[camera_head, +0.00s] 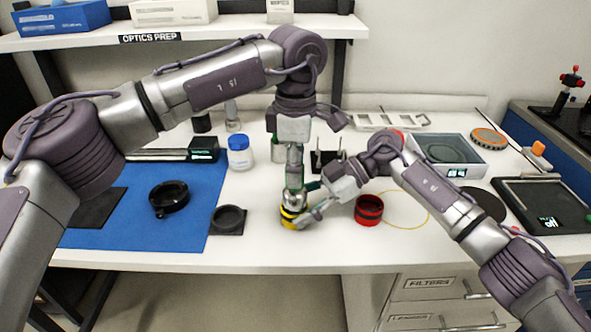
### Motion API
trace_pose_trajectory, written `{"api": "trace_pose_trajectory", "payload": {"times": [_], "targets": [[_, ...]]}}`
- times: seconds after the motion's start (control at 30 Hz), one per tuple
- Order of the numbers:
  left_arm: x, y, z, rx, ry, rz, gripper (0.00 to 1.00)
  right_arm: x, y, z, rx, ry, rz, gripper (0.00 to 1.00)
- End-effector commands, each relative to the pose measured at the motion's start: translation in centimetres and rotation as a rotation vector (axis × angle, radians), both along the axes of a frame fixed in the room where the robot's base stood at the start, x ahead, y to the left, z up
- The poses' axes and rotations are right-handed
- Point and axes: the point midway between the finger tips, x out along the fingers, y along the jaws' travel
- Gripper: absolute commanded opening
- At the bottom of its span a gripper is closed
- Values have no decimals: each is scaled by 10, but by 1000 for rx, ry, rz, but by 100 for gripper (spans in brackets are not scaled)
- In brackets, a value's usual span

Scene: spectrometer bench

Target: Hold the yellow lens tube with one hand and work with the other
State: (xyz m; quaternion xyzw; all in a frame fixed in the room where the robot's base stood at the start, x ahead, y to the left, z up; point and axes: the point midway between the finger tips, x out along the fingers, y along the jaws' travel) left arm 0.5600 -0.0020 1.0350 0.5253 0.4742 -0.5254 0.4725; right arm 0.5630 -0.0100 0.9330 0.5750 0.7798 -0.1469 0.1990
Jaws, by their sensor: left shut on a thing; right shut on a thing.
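The yellow lens tube (289,218), with dark bands, stands upright near the table's front edge. My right gripper (303,220) reaches it from the right side, low down, and is shut on it. My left gripper (293,199) points straight down from above and is shut at the top of the tube. The piece between its fingers is small and mostly hidden, so I cannot tell its exact shape.
A red and black ring (368,210) stands just right of the tube. A black square mount (228,219) and black ring (169,199) lie left, near a blue-capped jar (240,153).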

Motion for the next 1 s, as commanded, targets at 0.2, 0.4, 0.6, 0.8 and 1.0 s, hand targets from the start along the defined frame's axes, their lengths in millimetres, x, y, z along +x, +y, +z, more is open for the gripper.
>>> {"api": "trace_pose_trajectory", "payload": {"times": [0.2, 0.4, 0.6, 0.8, 1.0], "targets": [[0, 0, 3, 0, -1, 0, 0, 0, 0, 0, 0, 0, 0, 39], [1, 0, 17, -1, -3, 1, 0, 0, 0, 0, 0, 0, 0, 39], [0, 0, 32, -1, -2, 1, 0, 0, 0, 0, 0, 0, 0, 39], [0, 0, 47, -1, -2, 1, 0, 0, 0, 0, 0, 0, 0, 39], [0, 0, 50, -1, -1, 1, 0, 0, 0, 0, 0, 0, 0, 39]]}}
